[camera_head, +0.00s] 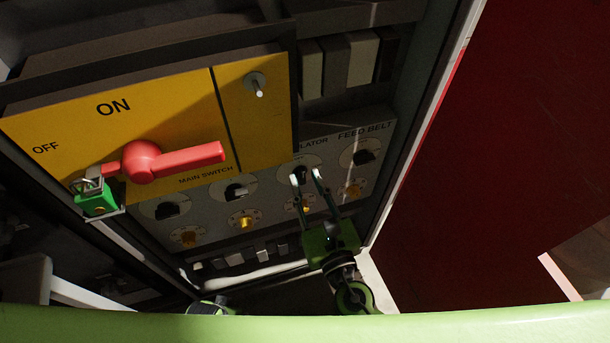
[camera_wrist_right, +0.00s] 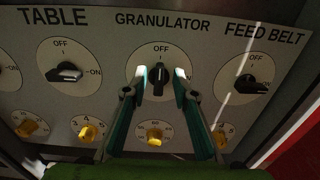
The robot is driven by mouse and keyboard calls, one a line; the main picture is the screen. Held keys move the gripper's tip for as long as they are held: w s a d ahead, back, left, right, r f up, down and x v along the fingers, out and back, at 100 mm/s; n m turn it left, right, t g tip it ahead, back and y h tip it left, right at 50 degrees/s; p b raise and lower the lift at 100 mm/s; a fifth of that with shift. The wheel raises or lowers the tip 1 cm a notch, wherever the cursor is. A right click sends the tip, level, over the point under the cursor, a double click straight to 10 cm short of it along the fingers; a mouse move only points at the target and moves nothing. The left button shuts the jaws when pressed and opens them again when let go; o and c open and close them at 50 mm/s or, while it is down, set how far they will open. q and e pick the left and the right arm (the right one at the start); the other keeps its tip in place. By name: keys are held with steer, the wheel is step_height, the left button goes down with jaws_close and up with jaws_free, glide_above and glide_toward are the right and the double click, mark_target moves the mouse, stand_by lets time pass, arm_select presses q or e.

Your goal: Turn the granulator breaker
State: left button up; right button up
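The granulator breaker is a black rotary knob (camera_wrist_right: 160,76) under the label GRANULATOR in the right wrist view, its handle upright towards OFF. In the head view the knob (camera_head: 300,171) is partly hidden by my fingers. My right gripper (camera_wrist_right: 161,78) has a fingertip on each side of the knob, with a small gap seen between tips and handle; whether they touch the dial is unclear. It also shows in the head view (camera_head: 309,177), reaching up from below.
The table knob (camera_wrist_right: 66,73) and feed belt knob (camera_wrist_right: 247,85) flank it closely. Yellow knobs (camera_wrist_right: 154,133) sit in a row below. A red main switch handle (camera_head: 175,160) with a green padlock (camera_head: 97,204) sticks out at left. A red panel (camera_head: 490,130) stands at right.

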arm_select(q)
steer(key=shift+s+f, duration=0.2)
steer(key=shift+f, duration=0.2)
arm_select(e)
steer(key=shift+w+a, duration=0.25)
steer(key=shift+w, duration=0.35)
jaws_close()
